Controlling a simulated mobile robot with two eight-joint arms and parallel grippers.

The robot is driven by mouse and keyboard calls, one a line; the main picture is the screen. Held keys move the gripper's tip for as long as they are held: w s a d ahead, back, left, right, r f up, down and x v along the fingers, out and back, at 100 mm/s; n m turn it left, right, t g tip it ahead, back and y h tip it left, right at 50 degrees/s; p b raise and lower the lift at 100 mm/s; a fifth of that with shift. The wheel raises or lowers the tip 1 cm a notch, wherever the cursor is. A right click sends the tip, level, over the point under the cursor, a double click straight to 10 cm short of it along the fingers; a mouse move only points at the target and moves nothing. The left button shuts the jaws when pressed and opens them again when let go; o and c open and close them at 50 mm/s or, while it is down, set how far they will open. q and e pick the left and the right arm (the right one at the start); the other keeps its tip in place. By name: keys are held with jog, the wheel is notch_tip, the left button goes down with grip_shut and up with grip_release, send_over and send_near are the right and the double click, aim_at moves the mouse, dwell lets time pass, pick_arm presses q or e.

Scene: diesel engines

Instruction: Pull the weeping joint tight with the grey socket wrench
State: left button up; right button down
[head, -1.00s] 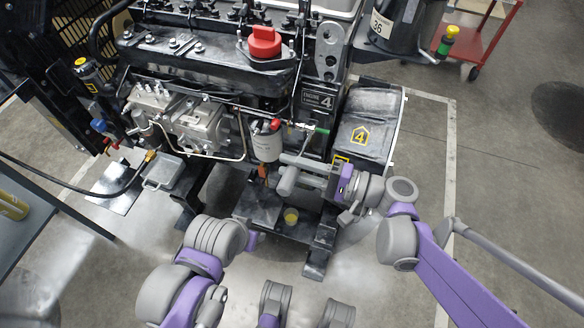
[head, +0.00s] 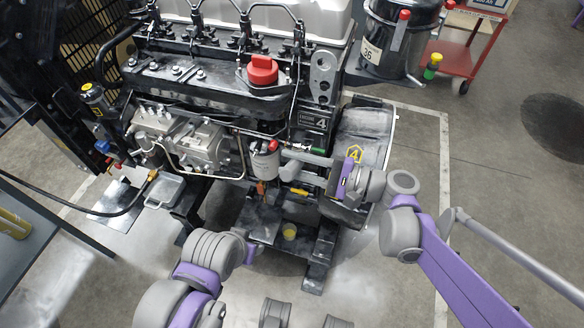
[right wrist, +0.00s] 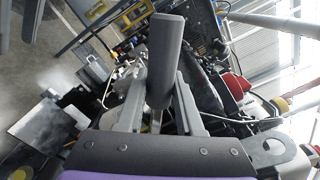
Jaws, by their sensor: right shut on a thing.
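My right gripper (head: 308,170) is shut on the grey socket wrench (head: 289,172), just right of the white filter canister (head: 265,163) on the engine's near side. In the right wrist view the wrench (right wrist: 166,62) is a thick grey bar between the two fingers (right wrist: 156,112). Its working end is not clear in either view. A thin pipe with a green fitting (head: 318,150) runs close behind the gripper. I cannot tell which joint weeps. My left arm comes in at the lower left; its fingers are hidden.
The engine (head: 200,80) with a red cap (head: 262,70) fills the upper middle. A red cart (head: 465,50) is at the upper right.

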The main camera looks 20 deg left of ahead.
jog(key=shift+w+d, duration=0.15)
jog(key=shift+d, duration=0.4)
jog(key=d, duration=0.7)
jog(key=shift+s+d, duration=0.2)
jog(key=shift+d, duration=0.05)
jog(key=shift+s+r, duration=0.1)
jog(key=shift+r, duration=0.05)
dwell(0.3)
jog(key=s+d+r+p, duration=0.2)
jog(key=s, duration=0.4)
jog(key=s+d+r+p, duration=0.1)
jog(key=s+r+p, duration=0.1)
jog(key=s, duration=0.5)
jog(key=shift+s+d+p, duration=0.15)
jog(key=shift+d+p, duration=0.25)
jog(key=shift+p, duration=0.15)
dwell(0.6)
